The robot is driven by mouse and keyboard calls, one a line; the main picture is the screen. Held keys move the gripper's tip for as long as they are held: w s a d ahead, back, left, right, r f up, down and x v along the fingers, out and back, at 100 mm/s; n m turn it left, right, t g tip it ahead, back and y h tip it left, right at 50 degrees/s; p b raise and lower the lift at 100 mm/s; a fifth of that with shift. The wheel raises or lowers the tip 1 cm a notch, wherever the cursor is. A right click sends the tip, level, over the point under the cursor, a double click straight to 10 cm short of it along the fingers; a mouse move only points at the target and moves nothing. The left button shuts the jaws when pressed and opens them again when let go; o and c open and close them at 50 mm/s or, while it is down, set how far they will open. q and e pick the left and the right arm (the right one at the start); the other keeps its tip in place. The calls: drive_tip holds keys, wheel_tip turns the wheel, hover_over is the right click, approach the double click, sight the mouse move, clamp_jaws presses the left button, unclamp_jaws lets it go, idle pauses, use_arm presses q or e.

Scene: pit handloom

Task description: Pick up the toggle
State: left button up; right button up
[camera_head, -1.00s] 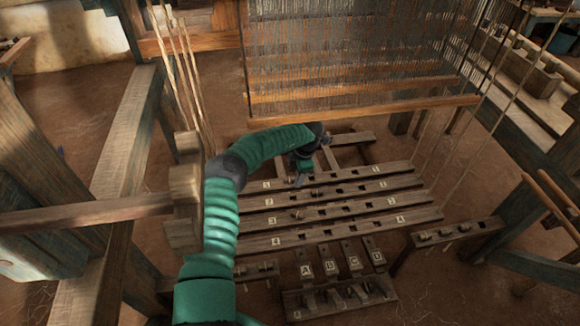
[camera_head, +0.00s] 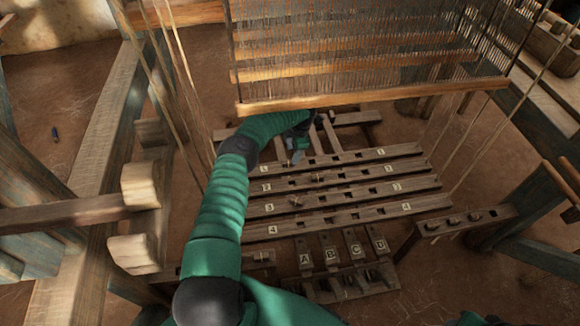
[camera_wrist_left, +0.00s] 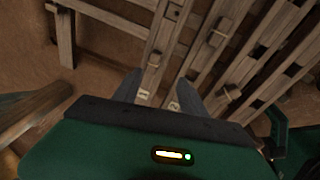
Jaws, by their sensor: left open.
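Small wooden toggles sit on the slotted bars of the loom. In the head view one toggle (camera_head: 318,177) is on the bar marked 2 and another (camera_head: 297,201) on the bar marked 3. My left gripper (camera_head: 296,157) points down by the bar marked 1, just beyond and left of these toggles. In the left wrist view its two fingers (camera_wrist_left: 157,93) are apart with nothing between them. My right gripper is not visible.
A side rail (camera_head: 465,222) with several pegs stands at the right. Treadles marked A to D (camera_head: 330,252) lie in front of the bars. The loom's hanging threads and wooden beam (camera_head: 375,95) are above my left arm. A thick frame post (camera_head: 105,140) is on the left.

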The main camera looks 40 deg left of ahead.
sight(288, 163)
use_arm(q)
drive_tip(key=a+f+b, duration=0.1)
drive_tip(key=f, duration=0.1)
drive_tip(key=f+b, duration=0.2)
drive_tip(key=f, duration=0.1)
drive_tip(key=a+f+b, duration=0.1)
drive_tip(key=f, duration=0.1)
drive_tip(key=shift+w+a+f, duration=0.1)
drive_tip(key=shift+a+f, duration=0.05)
drive_tip(key=shift+a, duration=0.15)
drive_tip(key=shift+f, duration=0.25)
drive_tip(key=shift+r, duration=0.2)
drive_tip(key=shift+f, duration=0.1)
drive_tip(key=c, duration=0.5)
clamp_jaws()
